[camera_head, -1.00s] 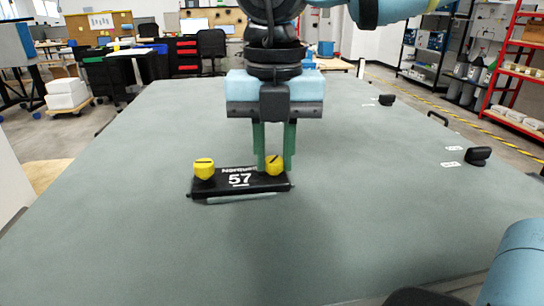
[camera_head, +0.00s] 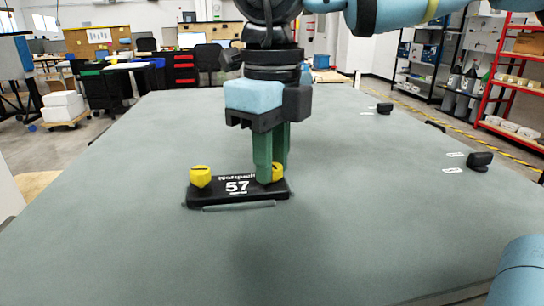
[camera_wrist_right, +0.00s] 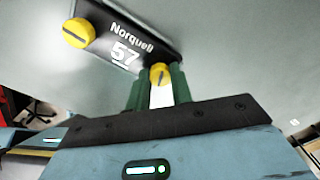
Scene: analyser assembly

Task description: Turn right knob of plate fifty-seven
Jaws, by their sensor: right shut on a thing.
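Plate fifty-seven (camera_head: 237,197) is a black bar with white lettering "Norquell 57", lying on the grey-green table. Its left knob (camera_head: 200,177) is yellow with a dark slot. The right knob (camera_head: 278,174) is yellow and partly hidden by the green fingers of my right gripper (camera_head: 272,176), which points down and is shut on it. In the right wrist view the right knob (camera_wrist_right: 160,75) sits between the fingertips of the gripper (camera_wrist_right: 160,84), and the left knob (camera_wrist_right: 78,33) stands clear beside the lettering. My left gripper is not in view.
The table (camera_head: 150,250) is clear around the plate. Small black items (camera_head: 479,161) and white labels (camera_head: 453,170) are on its right side. A red shelf rack (camera_head: 500,80) and workbenches stand in the background.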

